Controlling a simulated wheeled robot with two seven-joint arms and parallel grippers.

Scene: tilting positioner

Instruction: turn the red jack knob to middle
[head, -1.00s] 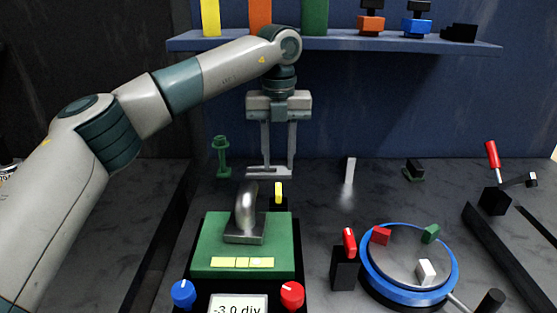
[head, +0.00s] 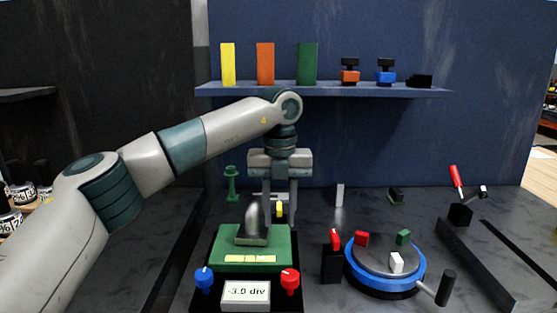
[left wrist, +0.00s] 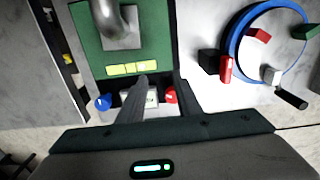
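The red jack knob (head: 290,280) with a white pointer mark is at the front right of the green tilting positioner (head: 222,246). A blue knob (head: 204,279) is at its front left, with a display (head: 246,293) reading -3.0 div between them. The red knob also shows in the left wrist view (left wrist: 170,96), beside one finger's tip. My left gripper (head: 280,205) points down behind the metal handle (head: 255,225), its fingers apart and empty. In the left wrist view the open fingers (left wrist: 161,82) reach over the positioner's front. My right gripper is out of view.
To the right stand a black block with a red lever (head: 335,240) and a blue-rimmed turntable (head: 385,285) carrying small blocks. A black rail with a red-handled lever (head: 456,180) is at far right. A shelf (head: 320,90) runs along the back wall.

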